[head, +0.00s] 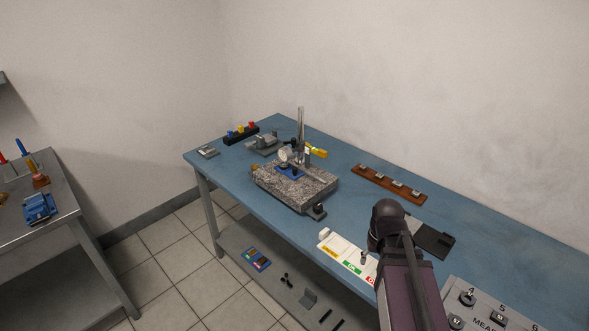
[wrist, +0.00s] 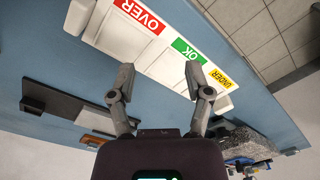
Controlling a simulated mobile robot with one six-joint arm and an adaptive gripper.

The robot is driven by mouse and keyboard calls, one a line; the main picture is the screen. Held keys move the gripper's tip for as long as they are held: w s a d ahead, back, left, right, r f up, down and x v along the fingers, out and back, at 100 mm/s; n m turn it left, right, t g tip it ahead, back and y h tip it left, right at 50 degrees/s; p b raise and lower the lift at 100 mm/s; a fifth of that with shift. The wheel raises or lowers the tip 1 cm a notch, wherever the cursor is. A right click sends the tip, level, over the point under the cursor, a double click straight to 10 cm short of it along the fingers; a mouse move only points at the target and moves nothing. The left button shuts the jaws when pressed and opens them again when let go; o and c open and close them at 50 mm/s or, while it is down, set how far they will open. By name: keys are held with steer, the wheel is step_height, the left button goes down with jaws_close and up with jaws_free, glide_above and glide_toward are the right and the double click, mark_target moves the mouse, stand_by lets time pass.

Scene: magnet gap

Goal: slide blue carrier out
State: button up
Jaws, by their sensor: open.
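The blue carrier (head: 291,172) is a small flat blue piece on the speckled granite block (head: 310,192), beneath a dial gauge on an upright stand (head: 301,135). The gauge and a dark round part hide some of it. In the wrist view, blue parts show at the lower right by the granite block (wrist: 235,140), too small to tell apart. My gripper (wrist: 159,78) is open and empty, fingers apart, over the table near the white sorting tray. It is well away from the carrier. In the head view my arm hides most of it.
The white tray (head: 338,246) with coloured labels lies at the table's front edge; its OVER label shows in the wrist view (wrist: 139,12). A brown rack (head: 388,184) and a dark flat case (head: 434,238) lie behind. Blue tabletop (head: 350,212) is clear between block and tray.

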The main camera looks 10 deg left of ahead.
steer(key=w+a+r+n+y+p, duration=0.1)
steer(key=w+a+r+n+p, duration=0.15)
steer(key=w, duration=0.45)
steer(key=w+a+r+n+t+p, duration=0.1)
steer(key=w+a+r+n+p, duration=0.2)
steer(key=w, duration=0.4)
steer(key=w+a+r+n+y+p, duration=0.1)
steer(key=w+a+r, duration=0.1)
steer(key=w+a, duration=0.35)
steer(key=n+y+p, duration=0.2)
steer(key=n+p, duration=0.3)
steer(key=n, duration=0.1)
glide_toward(295, 168)
steer(key=v, duration=0.3)
steer(key=shift+s+t, duration=0.3)
steer(key=shift+s, duration=0.1)
steer(key=shift+f, duration=0.1)
steer(key=b+x, duration=1.2)
steer(key=x, duration=0.1)
steer(key=shift+f, duration=0.25)
